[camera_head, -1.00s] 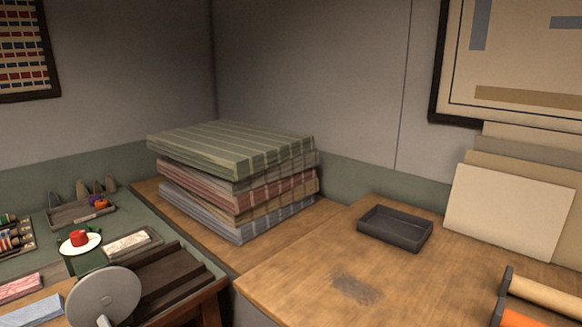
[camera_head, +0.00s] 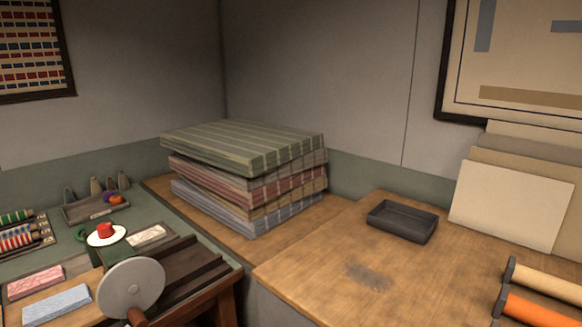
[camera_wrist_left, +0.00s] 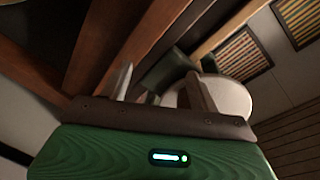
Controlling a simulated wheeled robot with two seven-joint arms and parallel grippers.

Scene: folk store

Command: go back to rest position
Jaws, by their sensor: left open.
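Behind the fingers are dark wooden beams (camera_wrist_left: 105,35) and a pale round disc (camera_wrist_left: 232,97). Whether the fingers touch anything cannot be told. No gripper shows in the head view. My right gripper is in neither view.
A wooden table (camera_head: 320,290) holds a dark tray (camera_head: 402,222) and rolls (camera_head: 535,309). Folded striped cloths (camera_head: 245,180) stand in the corner. A green-topped table (camera_head: 150,215) holds a white disc (camera_head: 131,287), a plate (camera_head: 106,239) and spools. The wooden table's middle is clear.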

